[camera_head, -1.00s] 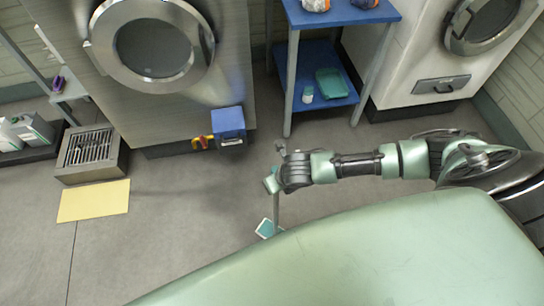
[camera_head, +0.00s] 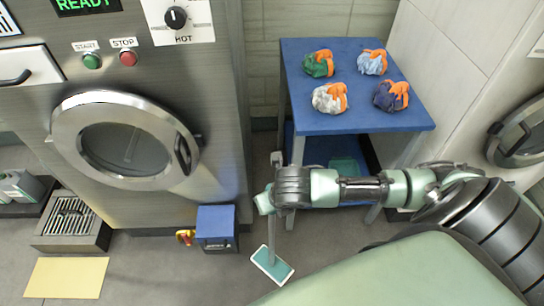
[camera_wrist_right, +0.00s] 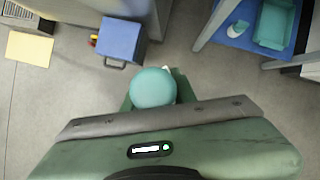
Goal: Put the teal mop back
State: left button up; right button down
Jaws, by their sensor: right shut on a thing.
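The teal mop has a flat teal and white head (camera_head: 272,266) and a thin grey shaft, upright in the head view with its head low near the floor. I cannot tell whether the head touches the floor. My right gripper (camera_head: 266,201) is shut around the upper part of the shaft. In the right wrist view a round teal knob (camera_wrist_right: 153,88), apparently the top of the mop, sits between the fingers and hides most of them. My left gripper is in neither view.
A blue box (camera_head: 215,228) stands by the washer (camera_head: 150,195). A grated grey basin (camera_head: 72,222) and yellow mat (camera_head: 66,278) lie left. A blue table (camera_head: 345,122) with several wrapped bundles stands behind my right arm.

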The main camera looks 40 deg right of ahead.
aim_at(272, 231)
jog(key=shift+w+d, duration=0.2)
notch_tip(272, 231, down, 15)
jog(key=shift+f+b, duration=0.15)
jog(key=shift+b, duration=1.1)
notch_tip(272, 231, down, 4)
jog(key=shift+r+b, duration=0.2)
jog(key=shift+b, duration=0.2)
jog(key=shift+f, duration=0.3)
jog(key=c, duration=1.1)
grip_release()
jog(key=shift+f, duration=0.2)
